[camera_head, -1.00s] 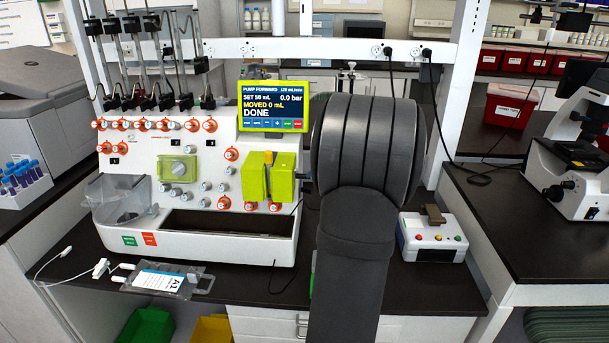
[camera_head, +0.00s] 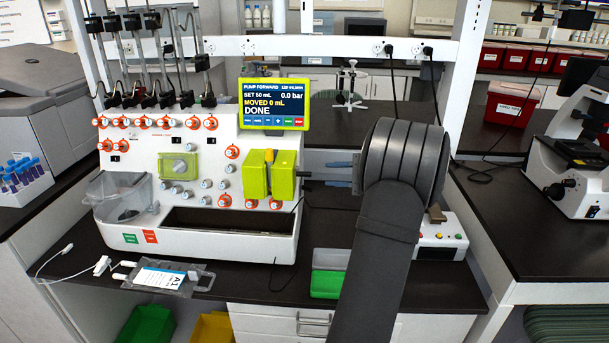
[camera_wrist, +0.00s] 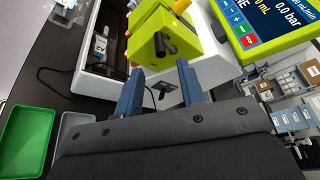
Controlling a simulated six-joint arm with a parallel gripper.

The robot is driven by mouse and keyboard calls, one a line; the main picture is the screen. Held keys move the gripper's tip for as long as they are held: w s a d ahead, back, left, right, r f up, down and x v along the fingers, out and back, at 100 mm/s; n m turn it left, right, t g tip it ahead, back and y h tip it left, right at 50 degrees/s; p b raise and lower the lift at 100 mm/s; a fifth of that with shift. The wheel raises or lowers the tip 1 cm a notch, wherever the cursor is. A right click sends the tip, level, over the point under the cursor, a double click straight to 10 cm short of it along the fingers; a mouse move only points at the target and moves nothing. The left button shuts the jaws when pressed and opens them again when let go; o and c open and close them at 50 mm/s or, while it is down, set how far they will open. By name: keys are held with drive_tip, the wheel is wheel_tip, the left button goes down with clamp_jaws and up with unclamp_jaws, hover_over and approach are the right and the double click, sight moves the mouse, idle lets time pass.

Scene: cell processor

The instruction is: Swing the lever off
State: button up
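The white cell processor (camera_head: 205,222) stands on the dark bench with a lime-green pump housing (camera_head: 257,178) on its front right. In the wrist view, a short black handle (camera_wrist: 166,46) sticks out of the side of that green housing (camera_wrist: 160,22). A smaller black lever-like part (camera_wrist: 162,88) shows below it on the machine's white side; I cannot tell which of the two is the lever. My gripper (camera_wrist: 160,72) is open and empty, its blue fingers spread, facing this side without visible contact. In the head view, its fingers (camera_head: 328,174) point left toward the housing.
A lime-framed screen (camera_head: 273,105) reading DONE sits above the housing. A clear bag with a label (camera_head: 165,277) and a cable lie on the front left bench. Green (camera_head: 326,284) and grey trays are right of the machine. A white button box (camera_head: 442,245) stands behind my arm.

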sight(312, 174)
drive_tip(key=x, duration=0.9)
drive_tip(key=shift+w+a, duration=0.1)
drive_tip(key=shift+a, duration=0.25)
drive_tip(key=shift+c, duration=0.5)
